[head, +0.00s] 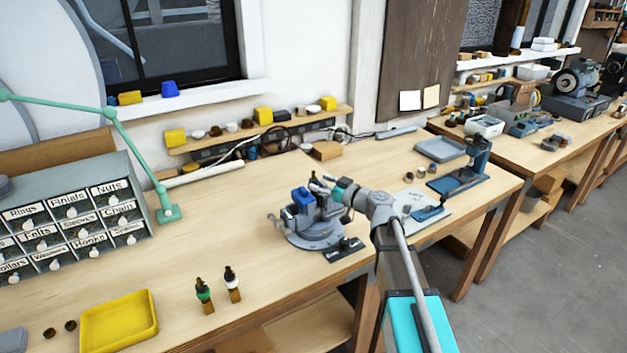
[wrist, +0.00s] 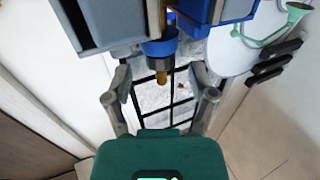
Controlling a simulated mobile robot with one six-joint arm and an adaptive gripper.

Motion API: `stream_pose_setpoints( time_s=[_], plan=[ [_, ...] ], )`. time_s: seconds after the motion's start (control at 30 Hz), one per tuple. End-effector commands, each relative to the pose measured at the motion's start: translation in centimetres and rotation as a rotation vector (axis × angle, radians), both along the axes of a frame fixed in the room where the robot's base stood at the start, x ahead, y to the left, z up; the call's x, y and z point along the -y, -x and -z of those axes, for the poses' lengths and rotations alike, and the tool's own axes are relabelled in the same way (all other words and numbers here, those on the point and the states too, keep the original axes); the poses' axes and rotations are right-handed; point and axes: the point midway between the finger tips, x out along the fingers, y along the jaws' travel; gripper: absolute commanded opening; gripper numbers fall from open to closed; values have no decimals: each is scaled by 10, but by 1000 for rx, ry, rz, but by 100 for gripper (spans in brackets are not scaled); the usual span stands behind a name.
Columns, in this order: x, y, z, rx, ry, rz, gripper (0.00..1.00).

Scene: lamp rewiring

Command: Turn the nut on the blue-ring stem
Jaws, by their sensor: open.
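A blue ring (wrist: 160,47) sits around the stem in the wrist view, with a brass nut (wrist: 158,63) and a narrower brass tip beyond it. The stem is held at a blue-jawed vise (head: 303,198) on a round grey base (head: 318,232). My gripper (head: 325,184) is at the vise's upper right in the head view. In the wrist view my gripper (wrist: 160,74) is open, one finger on each side of the brass tip, with gaps on both sides. In the head view the nut is too small to make out.
Two upright stems, one green-ringed (head: 203,290) and one white-ringed (head: 231,276), stand at the bench front. A yellow tray (head: 118,322) is front left, below a labelled drawer cabinet (head: 75,215). A green lamp arm (head: 135,155) rises behind. The bench middle is mostly clear.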

Motion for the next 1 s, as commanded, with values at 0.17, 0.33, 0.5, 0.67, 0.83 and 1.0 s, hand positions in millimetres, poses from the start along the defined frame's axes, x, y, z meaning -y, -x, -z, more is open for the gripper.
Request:
stream_pose_setpoints(
  time_s=[0.17, 0.33, 0.5, 0.67, 0.83, 1.0],
  plan=[
    [-16, -12, 0, 0, 0, -1, 73],
    [-23, -15, 0, 0, 0, 0, 73],
    [-24, -16, 0, 0, 0, 1, 73],
    [-23, -16, 0, 0, 0, 0, 73],
    [-23, -16, 0, 0, 0, 0, 41],
    [-23, -16, 0, 0, 0, 0, 10]
  ],
)
